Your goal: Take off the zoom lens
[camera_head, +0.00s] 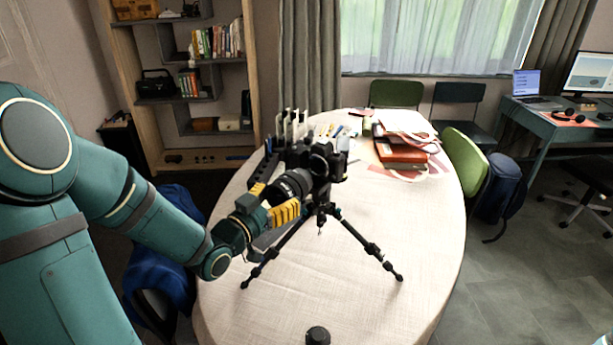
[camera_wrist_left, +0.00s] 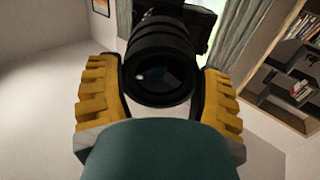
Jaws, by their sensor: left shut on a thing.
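A black camera (camera_head: 321,160) stands on a black tripod (camera_head: 362,239) on the oval table (camera_head: 300,300). The black zoom lens (camera_head: 291,185) is at the camera's left side in the head view. In the left wrist view the zoom lens (camera_wrist_left: 158,62) points toward me, with the dark camera body behind it. My left gripper (camera_head: 272,202) has its yellow fingers on both sides of the lens and is shut on it. The yellow fingers also flank the lens in the left wrist view. Whether the lens is joined to the camera is hard to tell. My right gripper is not in view.
A small black cylinder (camera_head: 318,336) stands at the table's near edge. The table's front and right are mostly clear.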

